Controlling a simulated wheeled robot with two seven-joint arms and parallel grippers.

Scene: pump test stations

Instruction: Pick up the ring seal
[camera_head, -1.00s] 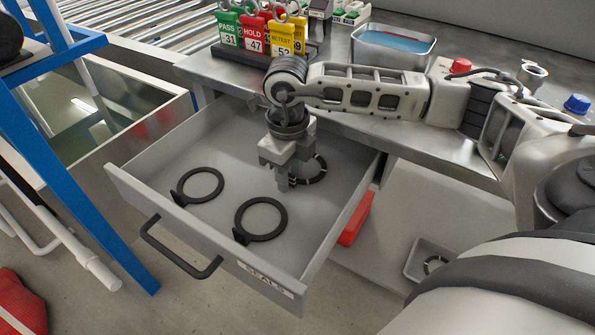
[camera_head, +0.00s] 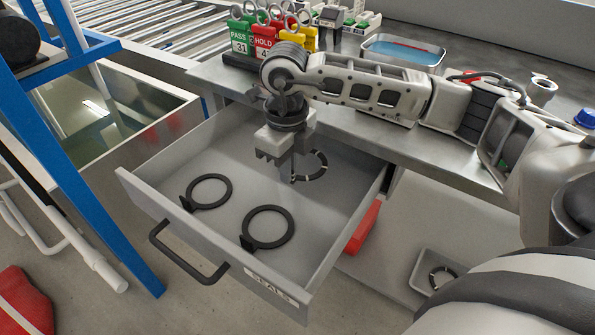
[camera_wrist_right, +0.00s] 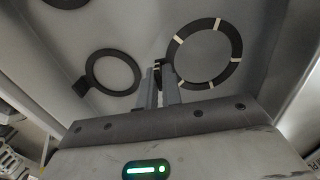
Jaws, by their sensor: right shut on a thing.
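My right gripper (camera_head: 287,176) points down into the open grey drawer (camera_head: 150,193). Its fingers are shut on the tab of a black ring seal with pale marks (camera_head: 322,166). In the right wrist view, this ring (camera_wrist_right: 237,64) extends to the right of the fingers (camera_wrist_right: 160,85) and looks larger than the plain rings. Its near-left part is hidden by the gripper in the head view. Two plain black rings with upright tabs lie on the drawer floor: one at left (camera_head: 229,190), one nearer the front (camera_head: 290,233). My left gripper is out of view.
The drawer front has a dark handle (camera_head: 187,262) and a SEALS label. A small tray (camera_head: 420,272) with another marked ring is at lower right. The metal bench (camera_head: 370,143) overhangs the drawer's back. A blue frame (camera_head: 95,215) stands at left.

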